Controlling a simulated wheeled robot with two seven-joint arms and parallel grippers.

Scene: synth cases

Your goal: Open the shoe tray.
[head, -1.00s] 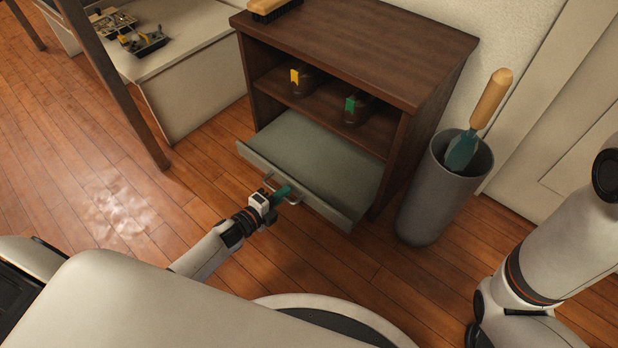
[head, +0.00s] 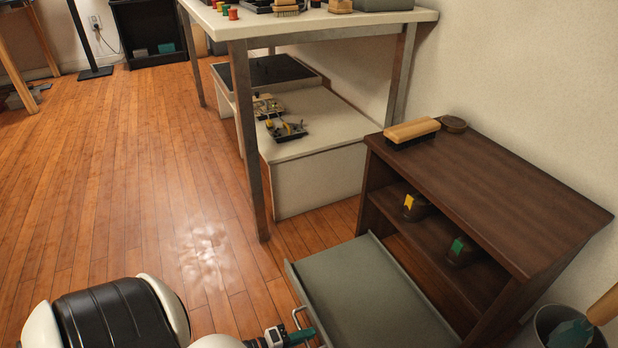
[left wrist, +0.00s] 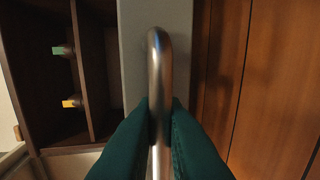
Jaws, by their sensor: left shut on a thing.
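The grey shoe tray (head: 365,285) stands pulled well out of the bottom of the dark wooden cabinet (head: 490,190). Its visible surface is bare. My left gripper (head: 301,336) is at the tray's front, low in the head view. In the left wrist view its green fingers (left wrist: 160,125) are shut on the metal bar handle (left wrist: 160,60), one on each side. The tray's pale front (left wrist: 134,50) lies behind the handle. My right gripper is out of view.
Shoes with a yellow tag (head: 408,202) and a green tag (head: 457,246) sit on the cabinet shelf. A brush (head: 412,131) lies on top. A grey bin (head: 545,322) stands at the right.

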